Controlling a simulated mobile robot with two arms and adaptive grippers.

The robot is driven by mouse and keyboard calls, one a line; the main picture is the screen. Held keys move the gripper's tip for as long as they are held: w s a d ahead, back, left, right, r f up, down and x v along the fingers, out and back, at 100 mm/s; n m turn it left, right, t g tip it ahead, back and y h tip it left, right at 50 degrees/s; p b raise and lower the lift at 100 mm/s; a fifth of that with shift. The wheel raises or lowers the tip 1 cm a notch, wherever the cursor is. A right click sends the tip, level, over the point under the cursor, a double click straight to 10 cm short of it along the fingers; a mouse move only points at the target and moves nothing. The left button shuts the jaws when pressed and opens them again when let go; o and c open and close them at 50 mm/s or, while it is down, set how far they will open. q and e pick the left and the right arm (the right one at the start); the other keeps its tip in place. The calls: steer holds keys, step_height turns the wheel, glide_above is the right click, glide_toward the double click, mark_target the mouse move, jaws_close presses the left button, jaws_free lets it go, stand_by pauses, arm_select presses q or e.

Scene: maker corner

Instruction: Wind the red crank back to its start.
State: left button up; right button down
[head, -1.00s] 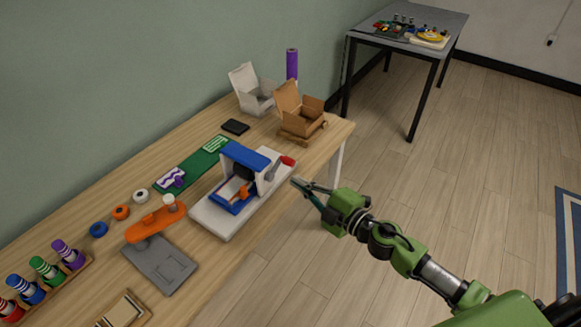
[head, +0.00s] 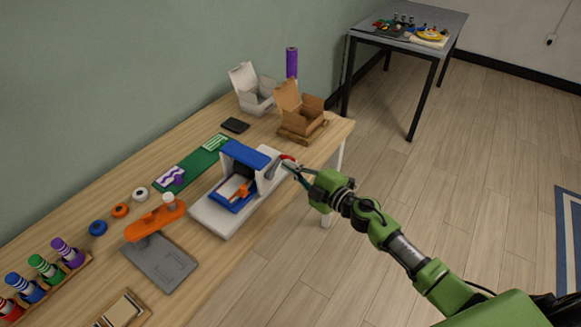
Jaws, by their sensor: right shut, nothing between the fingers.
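The red crank (head: 287,158) is on the right side of a small press with a blue top (head: 245,155) and white base (head: 214,217). Its grey arm rises from the press's side wall, and the red knob is partly hidden behind my fingers. A blue tray (head: 228,203) with an orange piece sits in the press. My right gripper (head: 288,166) is shut and empty, with its fingertips at the crank's knob. I cannot tell whether they touch it. My left gripper is not in view.
An orange press on a grey base (head: 162,262) stands to the left. A green mat (head: 198,163), tape rolls and a black pad lie behind. A brown box (head: 301,118) and white box (head: 252,92) stand at the far end.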

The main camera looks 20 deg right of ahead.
steer(key=shift+d, duration=0.1)
steer(key=shift+w+m+p, duration=0.1)
steer(key=shift+m+p, duration=0.2)
steer(key=shift+p, duration=0.15)
steer(key=shift+d, duration=0.1)
step_height(320, 180, down, 6)
steer(key=w+d+m+g+y+p, duration=0.1)
steer(key=m+g+y+p, duration=0.1)
steer(key=m, duration=0.8)
steer(key=shift+w+d+m+g+p, duration=0.15)
steer(key=shift+d+m+g+p, duration=0.35)
steer(key=shift+p, duration=0.65)
steer(key=shift+a, duration=0.2)
